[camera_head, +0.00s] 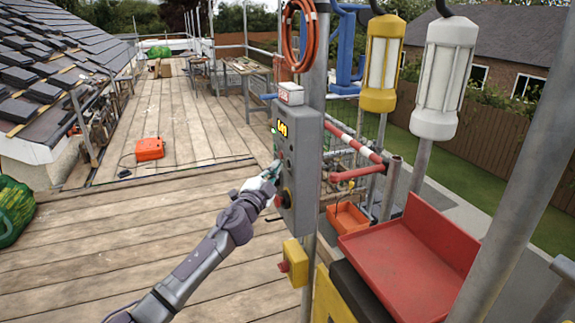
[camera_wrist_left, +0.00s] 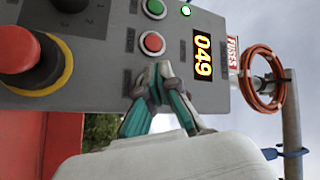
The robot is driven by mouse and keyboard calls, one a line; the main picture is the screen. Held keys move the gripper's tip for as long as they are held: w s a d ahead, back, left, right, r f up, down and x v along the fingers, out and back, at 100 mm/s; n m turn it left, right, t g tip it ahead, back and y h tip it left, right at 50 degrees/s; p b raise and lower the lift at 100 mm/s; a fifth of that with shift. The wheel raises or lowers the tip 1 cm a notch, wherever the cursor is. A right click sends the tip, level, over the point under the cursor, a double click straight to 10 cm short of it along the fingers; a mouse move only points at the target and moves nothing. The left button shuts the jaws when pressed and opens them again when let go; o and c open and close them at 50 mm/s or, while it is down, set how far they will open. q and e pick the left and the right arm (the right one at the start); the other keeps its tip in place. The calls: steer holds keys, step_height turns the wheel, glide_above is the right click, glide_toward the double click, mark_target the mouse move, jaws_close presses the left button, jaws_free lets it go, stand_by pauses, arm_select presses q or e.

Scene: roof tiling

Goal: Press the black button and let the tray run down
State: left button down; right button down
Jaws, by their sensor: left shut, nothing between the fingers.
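The grey control box (camera_head: 300,160) stands on a post in the middle of the head view. My left gripper (camera_head: 272,172) is at its face, fingers shut with nothing between them. In the left wrist view the gripper's teal-padded fingertips (camera_wrist_left: 160,78) are against or very close to the panel; contact cannot be told. They cover the panel spot beside a red button (camera_wrist_left: 152,43), in line with a green button (camera_wrist_left: 155,8). No black button shows clearly; a dark round control (camera_wrist_left: 70,3) is cut off at the frame's edge. The red tray (camera_head: 415,260) is at the lower right.
A red emergency-stop knob (camera_wrist_left: 18,50) with a yellow ring is on the panel. A yellow box with a red button (camera_head: 295,262) hangs below.

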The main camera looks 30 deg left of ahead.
arm_select(q)
steer(key=shift+w+d, duration=0.1)
steer(key=shift+w, duration=0.05)
steer(key=shift+w+d, duration=0.2)
stand_by(0.3)
